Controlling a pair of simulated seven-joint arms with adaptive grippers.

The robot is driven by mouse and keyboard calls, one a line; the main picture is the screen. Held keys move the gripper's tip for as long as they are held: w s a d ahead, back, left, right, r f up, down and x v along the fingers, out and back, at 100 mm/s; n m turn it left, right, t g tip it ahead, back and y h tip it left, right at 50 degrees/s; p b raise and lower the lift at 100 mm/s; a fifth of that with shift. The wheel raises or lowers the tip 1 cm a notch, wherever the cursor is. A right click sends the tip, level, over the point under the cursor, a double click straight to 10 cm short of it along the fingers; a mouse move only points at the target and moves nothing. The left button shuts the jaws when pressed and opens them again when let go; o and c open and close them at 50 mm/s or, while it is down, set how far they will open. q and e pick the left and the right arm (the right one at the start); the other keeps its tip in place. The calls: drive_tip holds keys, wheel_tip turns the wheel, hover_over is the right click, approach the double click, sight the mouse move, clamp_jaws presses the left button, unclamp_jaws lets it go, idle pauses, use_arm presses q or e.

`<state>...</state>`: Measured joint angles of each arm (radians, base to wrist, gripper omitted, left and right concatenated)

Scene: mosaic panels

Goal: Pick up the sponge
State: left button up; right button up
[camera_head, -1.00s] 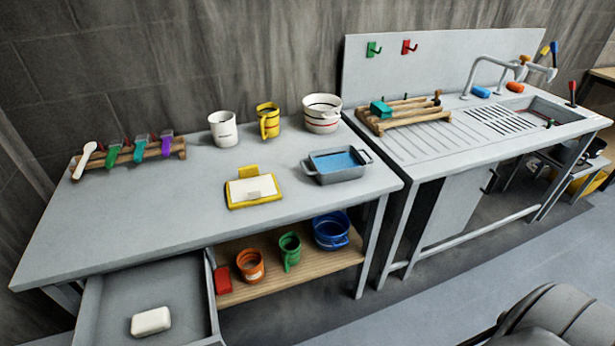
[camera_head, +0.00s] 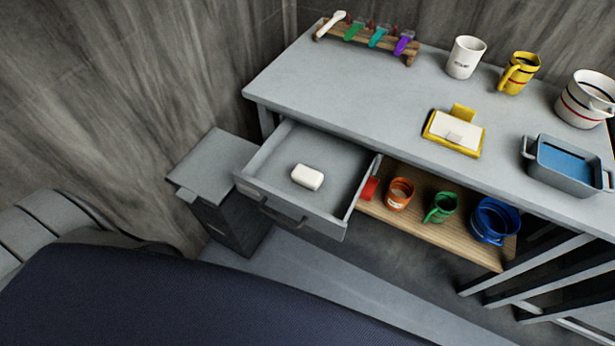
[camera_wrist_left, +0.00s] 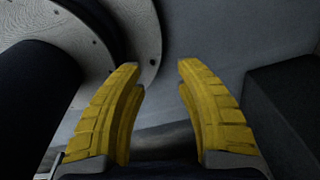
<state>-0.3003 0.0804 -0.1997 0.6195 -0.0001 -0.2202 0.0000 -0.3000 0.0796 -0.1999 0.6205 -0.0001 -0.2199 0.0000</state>
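A white rounded block (camera_head: 308,177), possibly the sponge, lies in the open grey drawer (camera_head: 338,200) in the head view. A small red block (camera_head: 370,188) sits on the wooden lower shelf, partly hidden by the drawer's side. I cannot tell for certain which one is the sponge. My left gripper (camera_wrist_left: 158,68) shows in the left wrist view with its yellow fingers apart and nothing between them. It is not seen in the head view, so its place relative to the drawer is unclear. My right gripper is in neither current view.
A lidded grey bin (camera_head: 215,165) stands left of the drawer. The table (camera_head: 330,90) holds mugs, a grey basin (camera_head: 568,185), a yellow-framed pad (camera_head: 455,132) and a rack of coloured utensils (camera_head: 365,42). Orange, green and blue vessels stand on the lower shelf (camera_head: 460,245).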

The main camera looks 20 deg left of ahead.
use_arm(q)
drive_tip(key=o, duration=1.5)
drive_tip(key=shift+c, duration=0.2)
drive_tip(key=shift+a, duration=0.1)
